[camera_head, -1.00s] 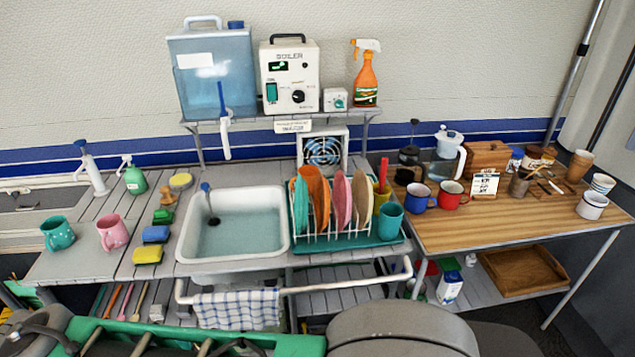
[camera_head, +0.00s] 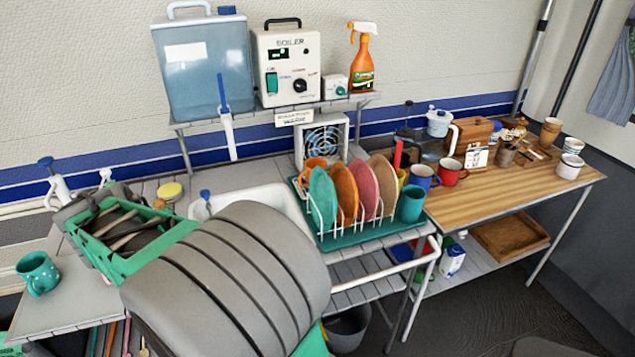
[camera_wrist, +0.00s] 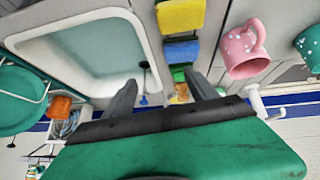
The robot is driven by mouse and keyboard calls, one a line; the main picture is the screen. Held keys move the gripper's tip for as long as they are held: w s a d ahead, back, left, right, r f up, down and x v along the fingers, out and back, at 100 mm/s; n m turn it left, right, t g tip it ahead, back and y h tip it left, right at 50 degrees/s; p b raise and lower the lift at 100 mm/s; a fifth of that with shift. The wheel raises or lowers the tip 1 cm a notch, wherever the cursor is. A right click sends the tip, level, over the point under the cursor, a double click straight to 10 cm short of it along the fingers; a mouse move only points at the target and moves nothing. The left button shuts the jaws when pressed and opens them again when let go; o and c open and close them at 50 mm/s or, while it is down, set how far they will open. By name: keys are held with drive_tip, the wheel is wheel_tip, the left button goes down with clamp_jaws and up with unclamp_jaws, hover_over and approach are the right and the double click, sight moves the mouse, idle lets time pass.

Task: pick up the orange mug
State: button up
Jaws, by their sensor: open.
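The orange mug (camera_head: 313,168) stands behind the plates at the rack's back left, in front of the fan; the green plate hides part of it. In the wrist view the orange mug (camera_wrist: 60,107) shows small at the left, beside the fan. My gripper (camera_wrist: 160,78) is open and empty, its two grey fingers apart. It is over the counter by the sink and sponges, well away from the mug. In the head view my arm covers the left counter and much of the sink.
The dish rack (camera_head: 350,240) holds several upright plates, with a teal cup (camera_head: 411,204) at its right. The sink (camera_wrist: 85,55), sponges (camera_wrist: 181,16), a pink mug (camera_wrist: 243,50) and a teal dotted mug (camera_head: 38,273) are nearby. The boiler shelf (camera_head: 270,108) overhangs the back.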

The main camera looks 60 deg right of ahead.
drive_tip(key=shift+o, duration=0.5)
drive_tip(key=d+f+m+h, duration=0.1)
drive_tip(key=d+m, duration=0.1)
drive_tip(key=d, duration=0.4)
drive_tip(key=w+d+f+m+g+h+b, duration=0.1)
drive_tip(key=d+h, duration=0.1)
drive_tip(key=d, duration=0.4)
drive_tip(key=shift+w+d+f+m+g, duration=0.3)
drive_tip(key=shift+d+f+m, duration=0.05)
drive_tip(key=shift+d+m, duration=0.05)
drive_tip(key=m+g+h+b, duration=0.4)
drive_tip(key=m+g+h, duration=0.4)
drive_tip(key=m+g, duration=0.2)
approach(323, 161)
drive_tip(key=p+x, duration=0.2)
drive_tip(key=x, duration=0.5)
drive_tip(key=shift+s, duration=0.15)
drive_tip(key=shift+c, duration=0.2)
drive_tip(key=c, duration=1.2)
